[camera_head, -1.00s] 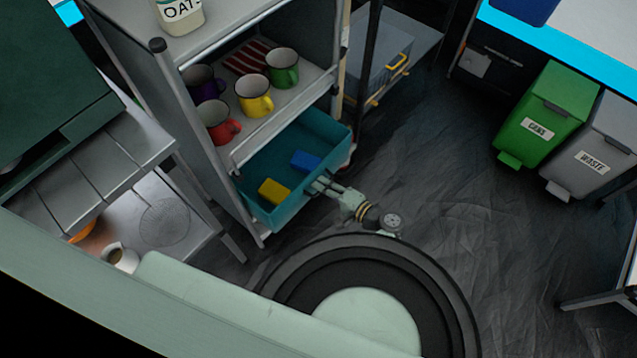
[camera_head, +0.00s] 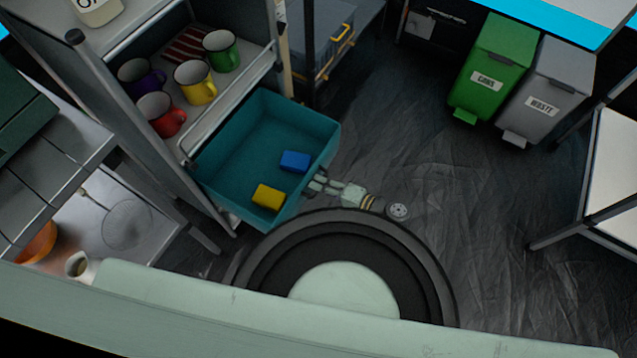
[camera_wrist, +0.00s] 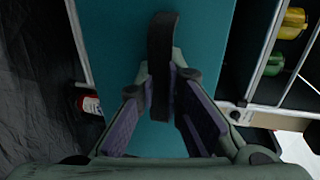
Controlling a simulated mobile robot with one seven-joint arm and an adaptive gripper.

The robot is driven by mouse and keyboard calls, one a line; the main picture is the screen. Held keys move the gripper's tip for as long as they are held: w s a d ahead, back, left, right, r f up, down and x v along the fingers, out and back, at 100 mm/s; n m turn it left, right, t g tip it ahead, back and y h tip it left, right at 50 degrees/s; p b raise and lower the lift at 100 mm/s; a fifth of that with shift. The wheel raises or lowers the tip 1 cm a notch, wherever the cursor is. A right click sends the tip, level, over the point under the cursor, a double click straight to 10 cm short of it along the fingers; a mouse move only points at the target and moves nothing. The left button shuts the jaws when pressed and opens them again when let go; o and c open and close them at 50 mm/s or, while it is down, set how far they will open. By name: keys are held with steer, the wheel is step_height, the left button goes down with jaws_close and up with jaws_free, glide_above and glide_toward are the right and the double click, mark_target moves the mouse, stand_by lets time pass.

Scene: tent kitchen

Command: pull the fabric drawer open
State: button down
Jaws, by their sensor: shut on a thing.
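The teal fabric drawer (camera_head: 225,180) stands well out of the lower part of the shelf unit in the head view. A blue block (camera_head: 295,161) and a yellow block (camera_head: 268,197) lie inside it. My gripper (camera_head: 312,185) is at the drawer's front face. In the wrist view the teal front (camera_wrist: 110,40) fills the middle, with a dark strap handle (camera_wrist: 161,60) standing out from it. My gripper (camera_wrist: 161,90) is shut on the strap, its purple-lined fingers on both sides of it.
Several mugs, among them a red one (camera_head: 160,113), stand on the shelf above the drawer. A green bin (camera_head: 490,68) and a grey bin (camera_head: 548,90) stand at the upper right. The dark floor (camera_head: 420,160) right of the drawer is clear.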

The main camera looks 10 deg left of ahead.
steer(key=c, duration=2)
jaws_free()
steer(key=shift+o, duration=0.2)
steer(key=shift+d, duration=0.1)
steer(key=v, duration=1.2)
